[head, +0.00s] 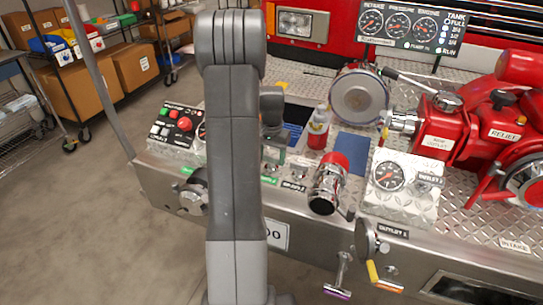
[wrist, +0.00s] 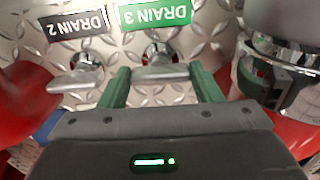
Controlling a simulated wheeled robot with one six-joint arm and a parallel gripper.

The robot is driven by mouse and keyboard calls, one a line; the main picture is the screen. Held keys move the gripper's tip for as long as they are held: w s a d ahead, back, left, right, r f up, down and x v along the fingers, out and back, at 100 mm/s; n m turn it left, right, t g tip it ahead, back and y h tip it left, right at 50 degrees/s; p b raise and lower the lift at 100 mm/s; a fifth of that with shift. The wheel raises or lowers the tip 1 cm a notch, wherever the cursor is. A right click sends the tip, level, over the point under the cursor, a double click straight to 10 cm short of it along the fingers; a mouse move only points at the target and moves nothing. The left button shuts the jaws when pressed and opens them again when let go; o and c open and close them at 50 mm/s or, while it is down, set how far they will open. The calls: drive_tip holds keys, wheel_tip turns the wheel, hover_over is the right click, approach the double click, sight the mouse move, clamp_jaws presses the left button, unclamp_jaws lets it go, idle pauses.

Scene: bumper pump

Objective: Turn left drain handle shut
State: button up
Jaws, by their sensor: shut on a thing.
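In the wrist view, a small silver handle (wrist: 160,73) sits below the green DRAIN 3 label (wrist: 155,13). My gripper (wrist: 158,70) has one green finger on each side of it and is shut on it. A second silver handle (wrist: 75,78) is beside it, at the dark DRAIN 2 label (wrist: 77,25), outside the fingers. The DRAIN 3 handle lies crosswise between the fingers. In the head view, my arm mostly hides the gripper and the DRAIN 3 handle.
A button box (head: 180,125) is on the left. Open floor (head: 90,220) lies left of the bumper.

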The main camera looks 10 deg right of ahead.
sight(272, 157)
drive_tip(key=o, duration=1)
drive_tip(key=shift+r, duration=0.1)
wheel_tip(272, 157, up, 14)
drive_tip(key=shift+f+p, duration=0.2)
drive_tip(key=shift+p, duration=0.1)
drive_tip(key=shift+f, duration=0.1)
wheel_tip(272, 157, down, 14)
drive_tip(key=shift+r+b, duration=0.15)
drive_tip(key=shift+b, duration=0.2)
